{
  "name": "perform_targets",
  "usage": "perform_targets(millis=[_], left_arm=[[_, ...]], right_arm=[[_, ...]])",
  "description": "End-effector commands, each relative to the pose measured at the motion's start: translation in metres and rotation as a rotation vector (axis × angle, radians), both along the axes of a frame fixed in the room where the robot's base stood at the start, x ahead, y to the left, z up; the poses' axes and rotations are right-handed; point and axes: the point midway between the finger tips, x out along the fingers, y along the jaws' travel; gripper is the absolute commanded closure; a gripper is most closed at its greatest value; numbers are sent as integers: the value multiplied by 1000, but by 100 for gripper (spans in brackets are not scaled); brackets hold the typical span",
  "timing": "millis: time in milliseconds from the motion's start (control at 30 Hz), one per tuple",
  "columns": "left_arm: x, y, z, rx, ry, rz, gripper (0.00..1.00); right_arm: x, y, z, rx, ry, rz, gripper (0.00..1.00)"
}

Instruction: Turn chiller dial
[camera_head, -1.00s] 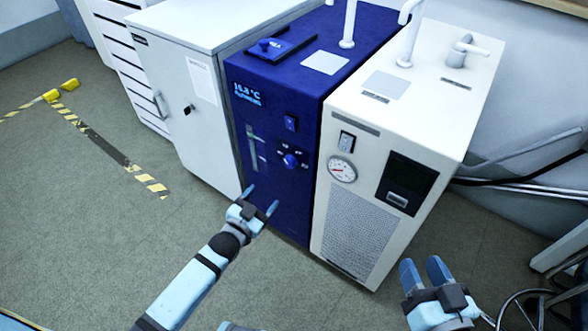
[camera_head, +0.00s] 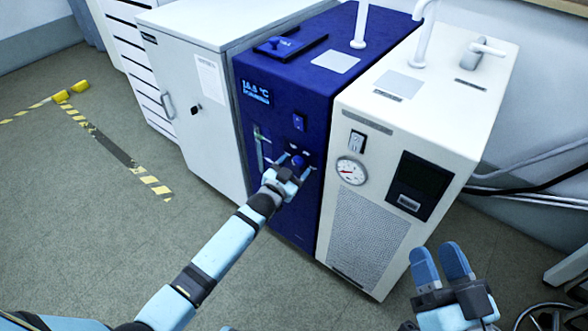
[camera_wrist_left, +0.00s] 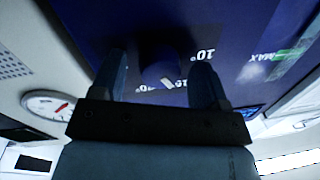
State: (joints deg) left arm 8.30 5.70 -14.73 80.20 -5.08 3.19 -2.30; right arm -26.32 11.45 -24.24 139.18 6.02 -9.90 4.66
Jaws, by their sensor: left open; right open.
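My right gripper (camera_head: 441,264) is open and empty, low at the right, in front of the white machine.
The white machine (camera_head: 370,225) with a round gauge (camera_head: 351,171) stands close on the dial's right. The grey-white cabinet (camera_head: 200,130) is on the left. Cables (camera_head: 530,185) run along the wall at right. The floor in front is clear, with striped tape at left.

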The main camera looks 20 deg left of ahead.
Motion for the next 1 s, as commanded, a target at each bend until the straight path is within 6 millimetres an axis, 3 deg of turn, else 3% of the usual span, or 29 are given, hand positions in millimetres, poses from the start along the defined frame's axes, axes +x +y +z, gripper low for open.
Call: perform_targets(millis=[167, 400, 733, 1000], left_arm=[[0, 0, 0, 0, 0, 0, 32], [0, 0, 0, -1, 0, 0, 81], [0, 0, 1, 31, -11, 0, 81], [0, 0, 1, 178, -65, 0, 81]], right_arm=[[0, 0, 0, 0, 0, 0, 55], [0, 0, 0, 0, 0, 0, 55], [0, 0, 3, 0, -3, -1, 55], [0, -1, 11, 2, -23, -8, 55]])
